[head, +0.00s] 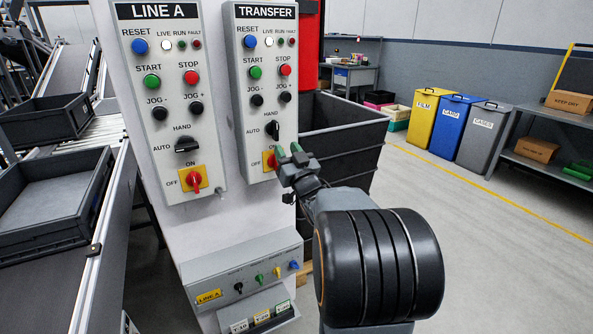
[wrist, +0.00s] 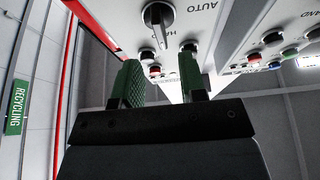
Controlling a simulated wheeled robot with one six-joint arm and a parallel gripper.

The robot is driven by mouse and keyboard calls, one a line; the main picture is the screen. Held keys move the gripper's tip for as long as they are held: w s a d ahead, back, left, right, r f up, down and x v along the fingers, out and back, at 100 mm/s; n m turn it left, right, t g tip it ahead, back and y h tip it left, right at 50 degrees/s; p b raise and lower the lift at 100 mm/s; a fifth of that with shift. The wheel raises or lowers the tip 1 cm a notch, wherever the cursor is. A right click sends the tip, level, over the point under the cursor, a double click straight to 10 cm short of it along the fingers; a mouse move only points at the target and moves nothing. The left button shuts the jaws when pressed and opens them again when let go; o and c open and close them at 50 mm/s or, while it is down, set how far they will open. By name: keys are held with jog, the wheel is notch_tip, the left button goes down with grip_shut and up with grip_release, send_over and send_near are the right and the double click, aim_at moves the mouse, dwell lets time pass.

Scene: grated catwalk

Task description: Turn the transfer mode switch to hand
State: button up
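The TRANSFER panel (head: 240,92) stands right of the LINE A panel. Its mode switch is a black knob (head: 272,130), with AUTO at its left and HAND above it. The knob's handle stands about upright, toward HAND; it also shows at the top of the wrist view (wrist: 158,20). My gripper (head: 288,153) is just below and right of the knob, in front of the panel's lower right. In the wrist view its green fingers (wrist: 160,62) are apart with nothing between them, and the knob is beyond them. My gripper partly hides the red-and-yellow ON/OFF switch (head: 268,160).
The LINE A panel (head: 150,92) has a similar black knob (head: 187,145) turned toward AUTO. A sloped box with small coloured knobs (head: 245,270) juts out below. A dark grey bin (head: 340,125) stands right behind the panel. The floor at right is open.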

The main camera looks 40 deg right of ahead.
jog(key=d+v, duration=0.1)
jog(key=v, duration=0.6)
jog(key=shift+a, duration=0.5)
jog(key=d+f+m+g+h, duration=0.3)
jog(key=d+f+g, duration=0.1)
jog(key=f+g, duration=0.35)
jog(key=s+a+f+g+p, duration=0.3)
jog(key=s+f+g+p, duration=0.1)
jog(key=s+g, duration=0.15)
jog(key=s+a+r+n+g+y+p, duration=0.1)
jog(key=s+a+r+g+y+p, duration=0.1)
jog(key=a, duration=0.5)
jog(key=s+a+r+n+g+y+p, duration=0.1)
jog(key=s+a+r+n+y+p, duration=0.1)
jog(key=a+r+p, duration=0.4)
jog(key=s+a+r+n+g+y+p, duration=0.2)
jog(key=s+a+r+p, duration=0.2)
jog(key=a, duration=0.4)
jog(key=shift+s+r+g+p, duration=0.35)
jog(key=shift+r+p, duration=0.2)
jog(key=shift+p, duration=0.25)
